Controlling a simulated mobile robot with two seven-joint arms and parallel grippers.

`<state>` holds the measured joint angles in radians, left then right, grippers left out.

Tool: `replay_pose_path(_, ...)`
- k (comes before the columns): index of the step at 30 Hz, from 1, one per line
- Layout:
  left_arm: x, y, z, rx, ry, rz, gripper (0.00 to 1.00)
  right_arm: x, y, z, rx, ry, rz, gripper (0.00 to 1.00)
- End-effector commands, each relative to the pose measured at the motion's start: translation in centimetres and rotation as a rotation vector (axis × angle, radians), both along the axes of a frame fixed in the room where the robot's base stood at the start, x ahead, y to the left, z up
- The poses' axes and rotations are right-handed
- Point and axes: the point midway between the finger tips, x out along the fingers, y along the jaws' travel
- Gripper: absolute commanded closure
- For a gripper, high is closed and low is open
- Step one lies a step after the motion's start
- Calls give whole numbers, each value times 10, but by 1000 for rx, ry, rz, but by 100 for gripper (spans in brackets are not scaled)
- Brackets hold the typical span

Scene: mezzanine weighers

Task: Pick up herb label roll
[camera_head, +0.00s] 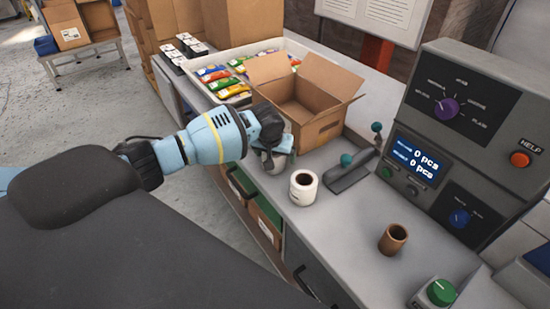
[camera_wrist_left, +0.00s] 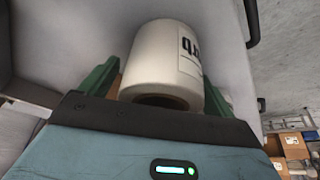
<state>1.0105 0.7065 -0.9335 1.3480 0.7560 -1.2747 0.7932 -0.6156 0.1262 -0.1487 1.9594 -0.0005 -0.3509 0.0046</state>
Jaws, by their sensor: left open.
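In the left wrist view, the roll (camera_wrist_left: 168,60) shows between the two green fingers of my open left gripper (camera_wrist_left: 162,72), with part of a black-lettered label visible. Whether the fingers touch the roll cannot be told. My right gripper is not in view.
An open cardboard box (camera_head: 315,105) stands close behind the left gripper. A grey device with teal knobs (camera_head: 350,172) is right of the roll, and a brown tube (camera_head: 393,238) stands in front. The control console (camera_head: 460,150) bounds the right. A tray of coloured packets (camera_head: 230,92) lies behind.

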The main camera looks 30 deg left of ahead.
Motion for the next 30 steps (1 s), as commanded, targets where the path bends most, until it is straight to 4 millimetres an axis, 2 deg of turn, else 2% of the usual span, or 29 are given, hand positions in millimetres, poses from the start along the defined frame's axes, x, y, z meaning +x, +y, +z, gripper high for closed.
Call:
replay_pose_path(7,1,0,1,0,-3,0,12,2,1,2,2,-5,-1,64)
replay_pose_path(19,1,0,1,1,-2,0,63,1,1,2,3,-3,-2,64)
replay_pose_path(30,1,0,6,0,-4,1,63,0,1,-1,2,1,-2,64)
